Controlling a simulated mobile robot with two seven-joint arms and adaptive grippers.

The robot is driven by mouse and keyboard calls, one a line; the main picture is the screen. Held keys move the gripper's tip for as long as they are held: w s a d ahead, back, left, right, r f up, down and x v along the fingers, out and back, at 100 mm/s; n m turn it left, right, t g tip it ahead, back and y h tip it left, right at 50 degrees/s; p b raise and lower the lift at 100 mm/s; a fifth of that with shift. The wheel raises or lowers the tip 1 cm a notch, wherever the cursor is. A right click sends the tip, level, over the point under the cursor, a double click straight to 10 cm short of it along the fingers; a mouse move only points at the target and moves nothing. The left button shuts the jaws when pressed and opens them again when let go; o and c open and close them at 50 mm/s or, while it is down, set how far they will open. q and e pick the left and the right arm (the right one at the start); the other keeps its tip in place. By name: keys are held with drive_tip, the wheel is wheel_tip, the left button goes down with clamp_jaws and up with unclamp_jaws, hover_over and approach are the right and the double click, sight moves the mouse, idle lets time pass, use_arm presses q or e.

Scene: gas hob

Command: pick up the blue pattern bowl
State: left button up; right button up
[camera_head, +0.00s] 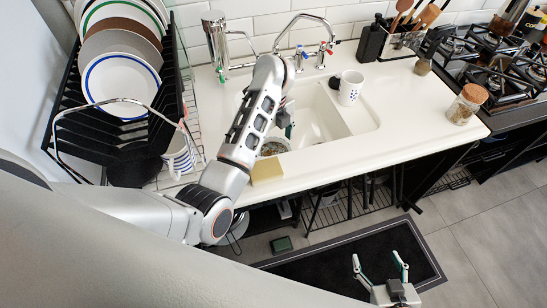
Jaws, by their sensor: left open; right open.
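A round patterned bowl (273,148) sits in the near left part of the sink, partly hidden by my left arm; its colour is hard to make out, so I cannot be sure it is the blue pattern bowl. My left gripper (287,125) points down into the sink, just beyond the bowl's visible part. It is open, mostly hidden behind my forearm, and I cannot tell whether it touches the bowl. My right gripper (380,262) is open and empty, low over the dark floor mat (330,275), far from the sink.
A yellow sponge (266,170) lies on the front edge. Taps (303,55) rise behind the sink. A dish rack (75,125) with plates is left. The right counter (420,110) is mostly clear.

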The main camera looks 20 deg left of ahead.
sight(273, 153)
use_arm(q)
wheel_tip(273, 153, down, 5)
drive_tip(key=shift+s+b, duration=0.1)
drive_tip(key=shift+b, duration=0.75)
drive_tip(key=shift+f, duration=0.2)
drive_tip(key=shift+r, duration=0.1)
drive_tip(key=c, duration=1.3)
